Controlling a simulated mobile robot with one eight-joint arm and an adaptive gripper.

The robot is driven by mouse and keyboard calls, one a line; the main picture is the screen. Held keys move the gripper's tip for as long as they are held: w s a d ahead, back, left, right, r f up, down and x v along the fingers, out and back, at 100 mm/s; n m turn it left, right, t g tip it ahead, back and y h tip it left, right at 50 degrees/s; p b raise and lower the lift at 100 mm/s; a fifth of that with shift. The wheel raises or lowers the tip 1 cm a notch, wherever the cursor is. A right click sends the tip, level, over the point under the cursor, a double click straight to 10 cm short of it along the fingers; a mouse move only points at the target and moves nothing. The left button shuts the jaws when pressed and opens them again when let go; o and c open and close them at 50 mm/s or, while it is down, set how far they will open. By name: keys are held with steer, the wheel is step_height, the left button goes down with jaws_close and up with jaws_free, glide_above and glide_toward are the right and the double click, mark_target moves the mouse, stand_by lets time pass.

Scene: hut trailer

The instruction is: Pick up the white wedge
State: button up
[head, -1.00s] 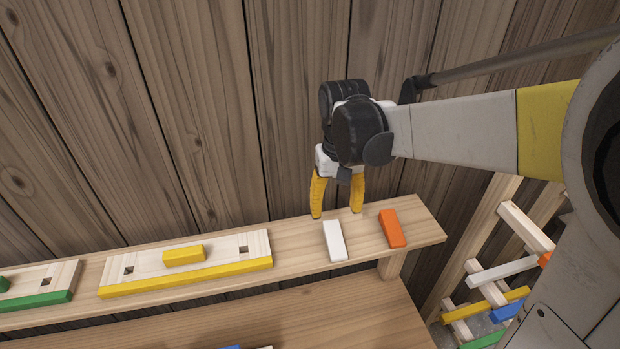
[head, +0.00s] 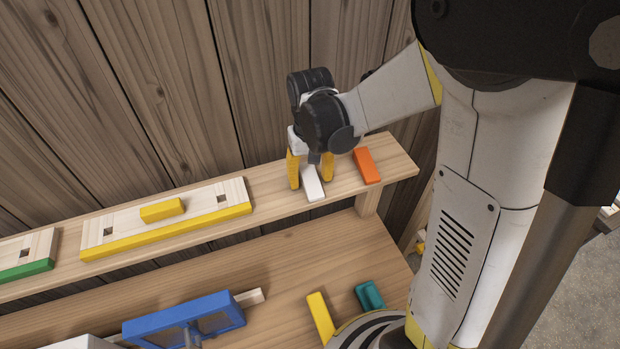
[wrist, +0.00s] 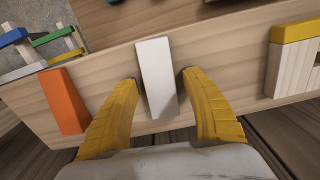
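The white wedge (head: 312,185) lies on the narrow upper wooden shelf (head: 270,190), left of an orange wedge (head: 367,166). My gripper (head: 310,182) points down over the white wedge, with one yellow finger on each side of it. Its upper part is hidden by the gripper in the head view. In the wrist view the white wedge (wrist: 156,77) lies between the open fingertips of my gripper (wrist: 160,85), with a gap visible on both sides. The orange wedge (wrist: 63,101) is just beyond the left finger there.
A pale board with a yellow edge (head: 170,232) and a yellow block (head: 162,210) on it stands to the left on the shelf. The lower bench (head: 270,265) holds a blue clamp-like thing (head: 140,328), a yellow piece (head: 320,316) and a teal piece (head: 369,295). A plank wall is close behind.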

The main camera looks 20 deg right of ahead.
steer(key=c, duration=0.9)
steer(key=shift+r, duration=0.1)
steer(key=shift+c, duration=0.3)
